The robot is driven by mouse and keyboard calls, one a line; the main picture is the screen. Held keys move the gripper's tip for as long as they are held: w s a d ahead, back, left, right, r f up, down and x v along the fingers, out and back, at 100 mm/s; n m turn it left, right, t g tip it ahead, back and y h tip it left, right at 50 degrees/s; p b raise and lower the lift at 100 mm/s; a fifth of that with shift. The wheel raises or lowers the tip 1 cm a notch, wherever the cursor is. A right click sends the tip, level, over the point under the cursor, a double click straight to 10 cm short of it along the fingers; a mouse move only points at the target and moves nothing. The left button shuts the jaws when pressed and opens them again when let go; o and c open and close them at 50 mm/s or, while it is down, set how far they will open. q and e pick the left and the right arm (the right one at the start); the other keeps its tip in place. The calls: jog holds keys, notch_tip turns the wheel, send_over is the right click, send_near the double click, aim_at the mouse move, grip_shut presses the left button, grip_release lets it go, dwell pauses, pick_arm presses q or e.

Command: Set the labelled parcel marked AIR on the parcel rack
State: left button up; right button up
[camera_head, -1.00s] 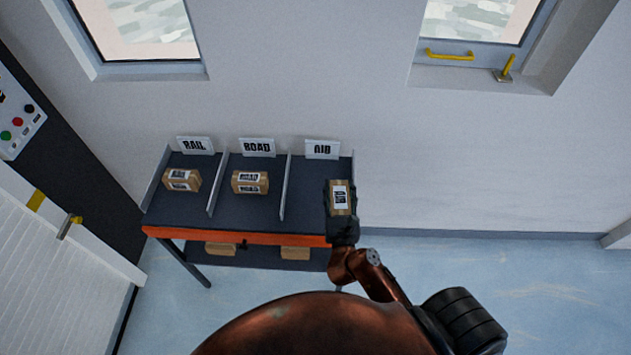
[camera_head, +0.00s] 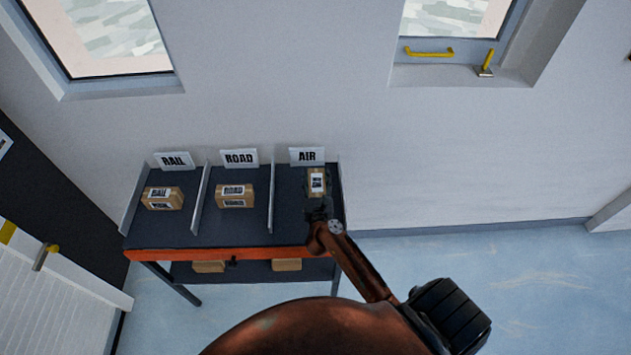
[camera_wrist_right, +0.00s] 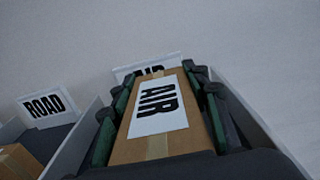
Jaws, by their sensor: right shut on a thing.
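The parcel marked AIR (camera_head: 317,183) is a brown box with a white label. My right gripper (camera_head: 317,190) is shut on it, with a finger along each side in the right wrist view (camera_wrist_right: 158,115). The parcel is over the AIR bay of the dark parcel rack (camera_head: 240,228), in front of the AIR sign (camera_head: 307,156). I cannot tell whether it touches the shelf. My left gripper is not in view.
The RAIL parcel (camera_head: 162,198) and the ROAD parcel (camera_head: 235,196) stand in the bays to the left. Thin dividers (camera_head: 271,200) separate the bays. Brown boxes (camera_head: 287,265) lie on the lower shelf. Floor to the right is clear.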

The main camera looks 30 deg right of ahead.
aim_at(316, 180)
jog(key=shift+w+d+f, duration=0.1)
jog(key=shift+w+f, duration=0.15)
jog(key=shift+w+d+f+b, duration=0.15)
jog(key=shift+f+b, duration=0.5)
jog(key=shift+f, duration=1.1)
jog(key=shift+f, duration=0.15)
jog(key=o, duration=1.4)
jog(key=v, duration=1.2)
